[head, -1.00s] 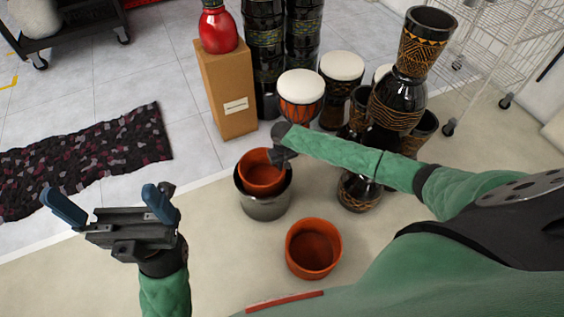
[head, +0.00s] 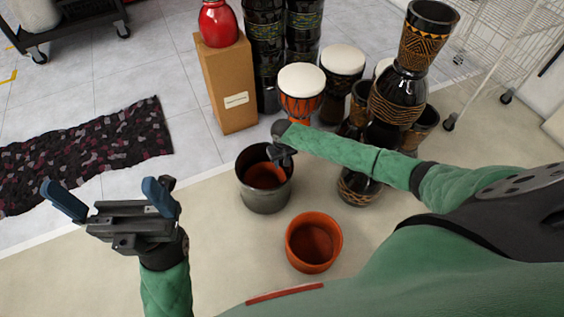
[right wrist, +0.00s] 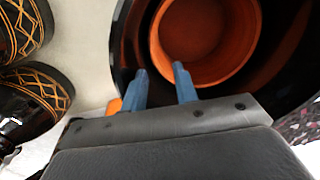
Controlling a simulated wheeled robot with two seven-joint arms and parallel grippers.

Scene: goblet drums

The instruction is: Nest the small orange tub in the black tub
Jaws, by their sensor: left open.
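The small orange tub (head: 262,175) sits low inside the black tub (head: 265,201), below its rim, and looks roughly upright. My right gripper (head: 284,163) hangs over the right side of the black tub and partly covers the orange one. In the right wrist view, the small orange tub (right wrist: 208,38) lies inside the dark black tub (right wrist: 285,105). My right gripper's blue fingers (right wrist: 159,70) are apart near its edge, with nothing visibly clamped. My left gripper (head: 108,202) is open and empty at the left. Whether the orange tub rests on the bottom is hidden.
Another orange tub (head: 314,243) stands empty on the floor in front. Goblet drums (head: 398,100) stand behind my right arm. A dark rug (head: 95,148) lies left. The floor between rug and tubs is clear.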

